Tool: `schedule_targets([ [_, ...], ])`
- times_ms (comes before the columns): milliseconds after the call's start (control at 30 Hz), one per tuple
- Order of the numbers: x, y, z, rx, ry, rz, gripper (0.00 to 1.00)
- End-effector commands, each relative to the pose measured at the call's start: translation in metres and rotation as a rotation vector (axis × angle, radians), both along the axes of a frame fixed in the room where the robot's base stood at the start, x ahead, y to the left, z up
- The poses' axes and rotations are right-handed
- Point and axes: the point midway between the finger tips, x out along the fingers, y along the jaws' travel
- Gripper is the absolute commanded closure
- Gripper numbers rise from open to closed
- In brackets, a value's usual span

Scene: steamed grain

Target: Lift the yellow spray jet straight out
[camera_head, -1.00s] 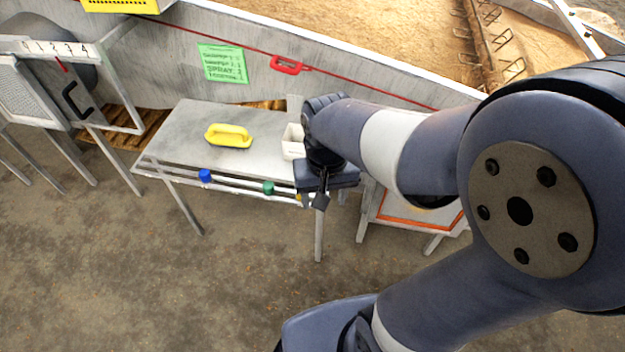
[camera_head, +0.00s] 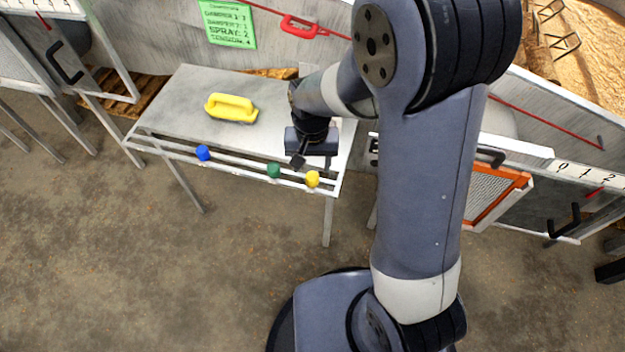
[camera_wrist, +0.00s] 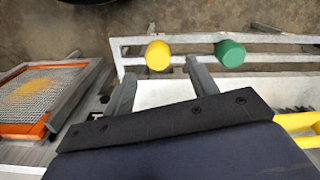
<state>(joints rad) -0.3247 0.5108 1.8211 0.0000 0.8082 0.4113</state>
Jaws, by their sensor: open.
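The yellow spray jet (camera_head: 312,179) is a round yellow cap in the white rail rack (camera_head: 230,163) along the table's front edge. It also shows in the wrist view (camera_wrist: 158,56), lying beyond the fingers and between their lines. My gripper (camera_head: 298,160) is open and empty, above the rack end of the table, just up and left of the yellow cap in the head view. In the wrist view my gripper's two grey fingers (camera_wrist: 160,80) stand apart. The jet's lower part is not clearly visible.
A green cap (camera_head: 274,171) and a blue cap (camera_head: 203,152) sit further left in the rack. A yellow-handled tool (camera_head: 231,108) lies on the grey table (camera_head: 178,95). An orange-framed mesh screen (camera_head: 497,195) stands to the right. The floor in front is clear.

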Motion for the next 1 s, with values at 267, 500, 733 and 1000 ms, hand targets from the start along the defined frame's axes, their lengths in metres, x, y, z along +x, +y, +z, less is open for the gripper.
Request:
schedule_targets([
  [267,-0.005,-0.001,-0.042,-0.002,0.004,0.0,0.45],
  [500,-0.005,-0.001,-0.048,-0.001,0.001,0.0,0.45],
  [733,-0.005,-0.001,-0.048,-0.001,0.001,0.0,0.55],
  [1000,-0.005,-0.001,-0.048,-0.001,0.001,0.0,0.77],
])
